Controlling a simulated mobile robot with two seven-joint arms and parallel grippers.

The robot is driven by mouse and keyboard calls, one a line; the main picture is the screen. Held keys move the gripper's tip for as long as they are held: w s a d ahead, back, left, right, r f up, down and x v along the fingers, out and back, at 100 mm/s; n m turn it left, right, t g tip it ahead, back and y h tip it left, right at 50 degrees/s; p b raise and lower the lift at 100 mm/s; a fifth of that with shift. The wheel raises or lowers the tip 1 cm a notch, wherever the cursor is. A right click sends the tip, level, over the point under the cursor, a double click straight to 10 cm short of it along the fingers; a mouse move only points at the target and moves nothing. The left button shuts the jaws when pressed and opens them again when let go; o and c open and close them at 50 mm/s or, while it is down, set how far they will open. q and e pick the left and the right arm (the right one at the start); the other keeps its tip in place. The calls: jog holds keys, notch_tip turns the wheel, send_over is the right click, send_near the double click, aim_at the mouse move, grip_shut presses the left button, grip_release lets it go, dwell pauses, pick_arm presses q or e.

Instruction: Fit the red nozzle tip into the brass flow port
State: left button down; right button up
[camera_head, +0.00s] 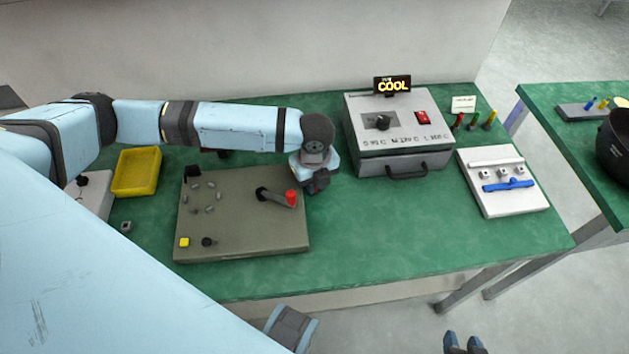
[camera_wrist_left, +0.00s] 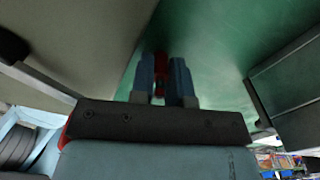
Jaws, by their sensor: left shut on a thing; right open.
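My left gripper (camera_head: 318,186) is over the right edge of the grey-brown panel (camera_head: 240,235), just right of a lever with a red knob (camera_head: 291,198). In the left wrist view its two blue fingers (camera_wrist_left: 162,80) are shut on a slim red piece (camera_wrist_left: 161,62), which looks like the red nozzle tip. In the head view the hand hides this piece. I cannot make out the brass flow port for certain. My right gripper (camera_head: 463,344) is open and empty at the bottom edge, with only its fingertips in view.
A grey box (camera_head: 398,158) with a "COOL" display stands right of my left gripper. A white tray (camera_head: 521,202) with a blue part lies at the right, a yellow bin (camera_head: 137,172) at the left. The front green tabletop is clear.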

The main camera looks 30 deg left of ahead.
pick_arm(q)
jog(key=shift+f, duration=0.1)
jog(key=c, duration=1.4)
grip_release()
